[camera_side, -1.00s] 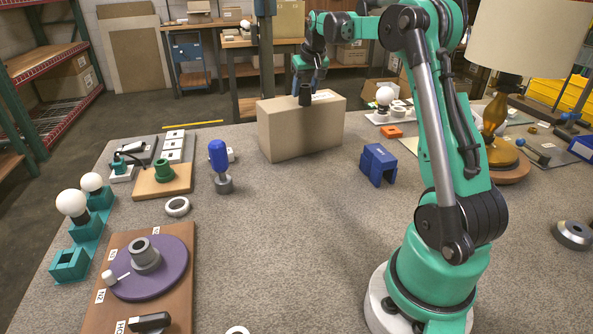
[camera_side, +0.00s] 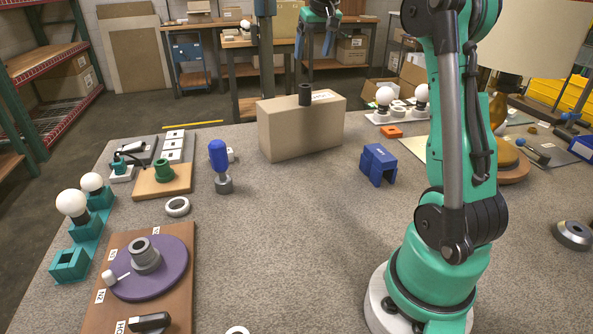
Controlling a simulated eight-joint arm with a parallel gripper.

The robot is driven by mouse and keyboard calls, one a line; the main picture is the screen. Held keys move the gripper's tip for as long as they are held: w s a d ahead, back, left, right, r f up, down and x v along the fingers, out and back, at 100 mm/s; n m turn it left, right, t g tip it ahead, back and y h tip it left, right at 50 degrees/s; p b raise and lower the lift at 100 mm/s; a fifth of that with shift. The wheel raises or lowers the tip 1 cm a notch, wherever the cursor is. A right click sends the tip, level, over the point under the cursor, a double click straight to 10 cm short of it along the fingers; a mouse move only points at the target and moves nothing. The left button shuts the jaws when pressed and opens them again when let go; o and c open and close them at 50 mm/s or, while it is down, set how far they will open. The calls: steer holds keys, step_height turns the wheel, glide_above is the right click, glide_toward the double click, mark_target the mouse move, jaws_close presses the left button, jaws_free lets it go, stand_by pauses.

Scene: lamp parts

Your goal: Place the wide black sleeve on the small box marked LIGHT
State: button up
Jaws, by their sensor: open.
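The wide black sleeve (camera_side: 305,95) stands upright on top of a cardboard box (camera_side: 291,131) at the back of the table.
A blue bracket (camera_side: 378,164) and an orange block (camera_side: 391,131) lie right of the box. A blue-handled tool (camera_side: 220,166) stands to its left. A purple disc (camera_side: 149,272) sits on a brown board at front left. The table's middle is clear.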

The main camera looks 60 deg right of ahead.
steer(key=a+f+n+t, duration=0.1)
steer(key=a+n+t, duration=0.15)
steer(key=a, duration=1.25)
steer(key=s+a+f+n+y, duration=0.1)
steer(key=s+a+f+n, duration=0.1)
steer(key=a+f, duration=0.3)
steer(key=s+a+f+n+t+y, duration=0.1)
steer(key=s+a+f+n, duration=0.1)
steer(key=s+a+f, duration=0.3)
steer(key=a+f, duration=0.1)
steer(key=a, duration=0.3)
steer(key=shift+a+n+y, duration=0.25)
steer(key=shift+n+y, duration=0.05)
steer(key=shift+n, duration=0.05)
